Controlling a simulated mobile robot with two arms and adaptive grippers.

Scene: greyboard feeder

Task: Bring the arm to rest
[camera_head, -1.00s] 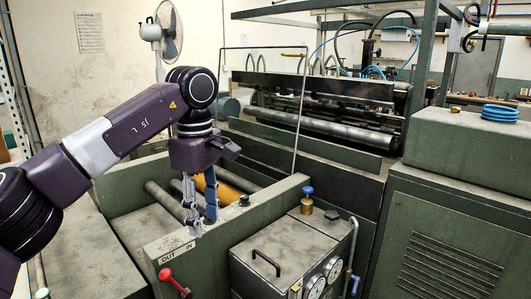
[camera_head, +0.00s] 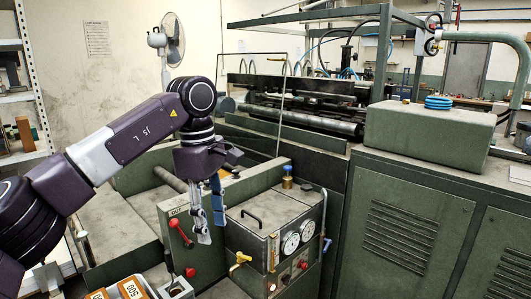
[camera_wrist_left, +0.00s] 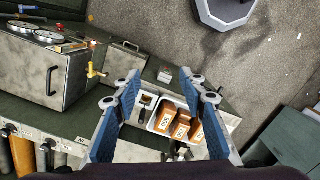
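My left arm comes in from the left in the head view, bent at the elbow with its gripper (camera_head: 212,238) pointing down. The gripper hangs in front of the green machine's side panel (camera_head: 232,190), left of the gauge box (camera_head: 262,225). In the left wrist view the two blue-padded fingers of the gripper (camera_wrist_left: 163,90) stand apart with nothing between their tips. My right arm and gripper are not in view.
A tray (camera_wrist_left: 153,126) of orange blocks marked 500 (camera_wrist_left: 182,132) lies below the gripper. A red-knobbed lever (camera_head: 175,223) and a yellow valve (camera_head: 240,259) are close by. Green cabinets (camera_head: 400,225) stand right; a shelf rack (camera_head: 20,120) stands left. Bare floor (camera_wrist_left: 270,60) shows.

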